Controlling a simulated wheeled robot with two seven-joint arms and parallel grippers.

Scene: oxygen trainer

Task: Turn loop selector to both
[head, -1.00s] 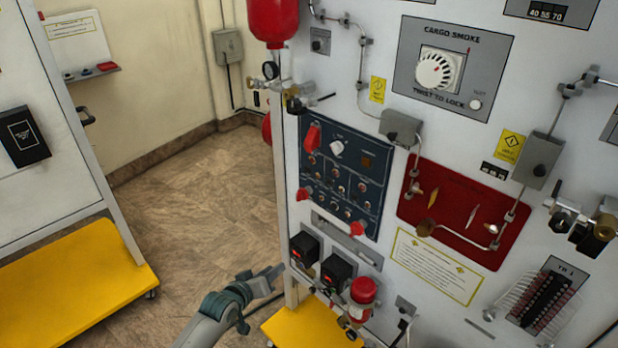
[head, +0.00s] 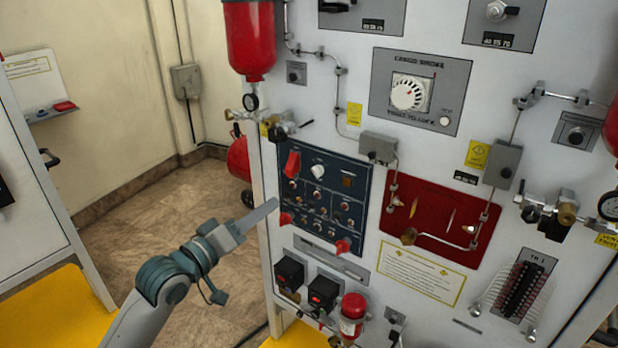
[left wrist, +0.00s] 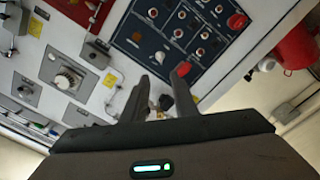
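A dark blue panel (head: 322,205) on the white trainer board carries a white knob (head: 318,171) and rows of small switches. Its labels are too small to read, so I cannot confirm which control is the loop selector. My left gripper (head: 268,211) is in front of the board, just left of the panel's lower part in the head view. In the left wrist view, the left gripper (left wrist: 162,82) is open and empty, its two fingers apart. The white knob (left wrist: 160,57) shows just beyond the fingertips. My right gripper is not in view.
A red lever (head: 292,163) is beside the white knob, and red knobs (head: 343,246) line the panel's lower edge. A cargo smoke dial (head: 409,93) is up right. A red panel (head: 435,214) with piping is to the right. Floor space (head: 160,215) is open at left.

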